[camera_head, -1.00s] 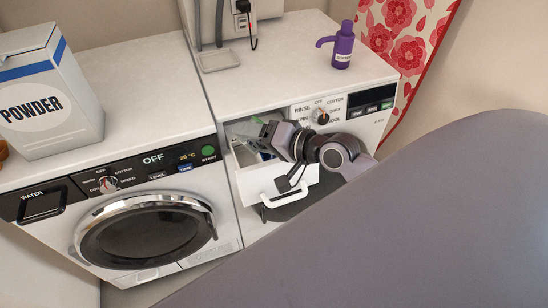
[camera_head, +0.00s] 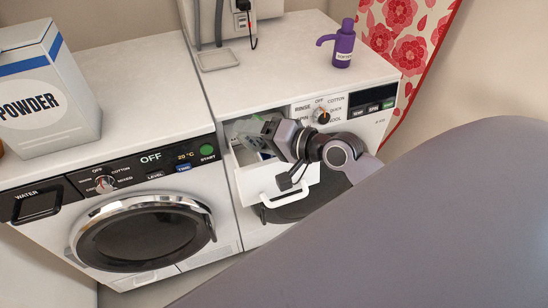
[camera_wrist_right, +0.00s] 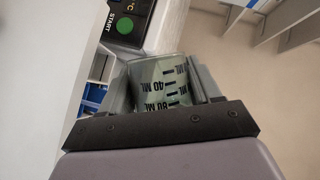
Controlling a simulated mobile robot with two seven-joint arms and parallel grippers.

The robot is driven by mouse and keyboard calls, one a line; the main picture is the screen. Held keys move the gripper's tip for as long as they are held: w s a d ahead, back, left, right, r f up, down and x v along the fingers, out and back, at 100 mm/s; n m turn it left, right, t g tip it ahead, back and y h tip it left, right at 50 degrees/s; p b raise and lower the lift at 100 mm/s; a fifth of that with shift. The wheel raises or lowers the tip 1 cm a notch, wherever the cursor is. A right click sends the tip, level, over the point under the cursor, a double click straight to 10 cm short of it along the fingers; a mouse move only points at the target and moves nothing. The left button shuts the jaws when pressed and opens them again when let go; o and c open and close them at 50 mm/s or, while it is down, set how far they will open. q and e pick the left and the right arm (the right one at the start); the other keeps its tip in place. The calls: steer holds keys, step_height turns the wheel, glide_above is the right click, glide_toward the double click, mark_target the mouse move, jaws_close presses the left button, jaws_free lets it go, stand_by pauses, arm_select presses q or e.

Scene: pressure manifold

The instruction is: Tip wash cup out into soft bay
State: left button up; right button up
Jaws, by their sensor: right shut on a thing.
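My right gripper (camera_head: 256,132) is shut on the wash cup (camera_head: 240,129), a clear greenish cup with ML marks. In the right wrist view the cup (camera_wrist_right: 162,84) sits between both fingers, its printed marks upside down. In the head view the cup is over the open white drawer (camera_head: 283,184) of the right machine, and looks tilted. Blue-and-white drawer compartments show beside the gripper (camera_wrist_right: 94,96) in the right wrist view. The gripper hides much of the drawer, and I cannot tell which compartment is the soft bay. My left gripper is not in view.
The left machine (camera_head: 140,240) stands beside the right machine. On top are a powder box (camera_head: 45,95) at left and a purple bottle (camera_head: 344,45) at right. A grey shape covers the lower right of the head view.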

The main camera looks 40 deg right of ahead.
steer(key=shift+d+f+m+b, duration=0.1)
steer(key=shift+f+m+b, duration=0.2)
steer(key=shift+b, duration=0.65)
steer(key=shift+d+r+m+y+b, duration=0.35)
steer(key=shift+d+m+y+b, duration=0.25)
steer(key=shift+b, duration=0.6)
stand_by(0.6)
steer(key=shift+w+d+f+m+t+b, duration=0.1)
steer(key=shift+f+m+t+b, duration=0.25)
steer(key=shift+m+b, duration=0.35)
stand_by(0.7)
